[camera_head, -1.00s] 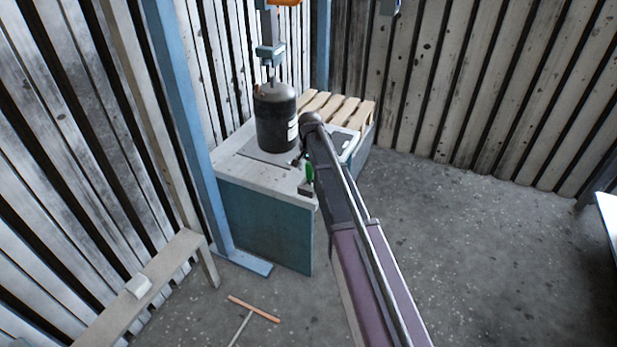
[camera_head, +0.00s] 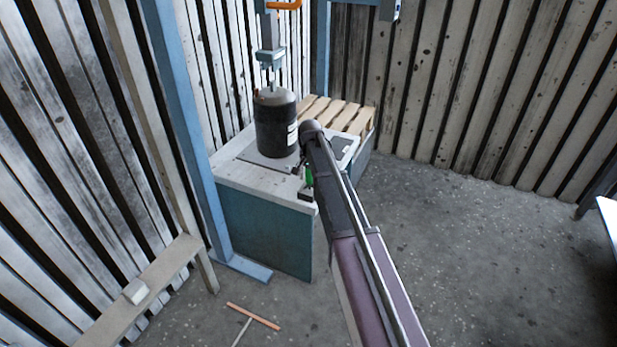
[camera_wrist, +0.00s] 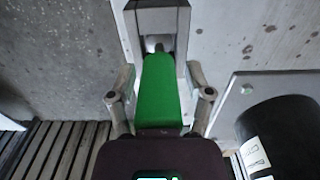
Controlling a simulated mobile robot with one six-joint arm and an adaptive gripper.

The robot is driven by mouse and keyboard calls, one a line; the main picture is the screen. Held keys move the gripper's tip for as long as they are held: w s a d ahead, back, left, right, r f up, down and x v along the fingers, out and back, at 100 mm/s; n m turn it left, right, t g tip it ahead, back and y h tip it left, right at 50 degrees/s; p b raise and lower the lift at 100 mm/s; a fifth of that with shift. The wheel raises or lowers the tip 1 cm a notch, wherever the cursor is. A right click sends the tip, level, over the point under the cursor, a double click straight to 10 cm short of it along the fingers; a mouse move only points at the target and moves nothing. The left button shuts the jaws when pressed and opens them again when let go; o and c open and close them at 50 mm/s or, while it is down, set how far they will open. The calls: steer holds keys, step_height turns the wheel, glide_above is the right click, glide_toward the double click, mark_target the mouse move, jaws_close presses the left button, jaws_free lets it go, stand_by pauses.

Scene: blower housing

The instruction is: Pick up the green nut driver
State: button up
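The green nut driver (camera_wrist: 160,92) shows large in the wrist view, its green handle running up to a grey metal holder (camera_wrist: 183,40). My gripper (camera_wrist: 160,88) has one finger on each side of the handle, with a narrow gap visible on both sides, so it looks open around it. In the head view the driver (camera_head: 309,177) is a small green spot at the front right corner of the work table (camera_head: 250,182). My arm hides most of the gripper there.
A black cylinder (camera_head: 276,125) with a white label stands on the table, close to my gripper. A hanging device (camera_head: 269,35) is above it. A slatted wooden pallet (camera_head: 345,115) lies behind. A blue post (camera_head: 180,110) stands left.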

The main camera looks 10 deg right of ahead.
jaws_close()
steer(key=shift+r, duration=0.2)
step_height(320, 180, up, 4)
steer(key=p, duration=0.4)
steer(key=shift+f, duration=0.15)
steer(key=s+a+p, duration=0.1)
steer(key=s+a, duration=0.1)
steer(key=s, duration=1.3)
steer(key=shift+s+a+r, duration=0.25)
steer(key=shift+s+r, duration=0.15)
steer(key=shift+r, duration=0.05)
steer(key=shift+c, duration=1)
jaws_free()
jaws_close()
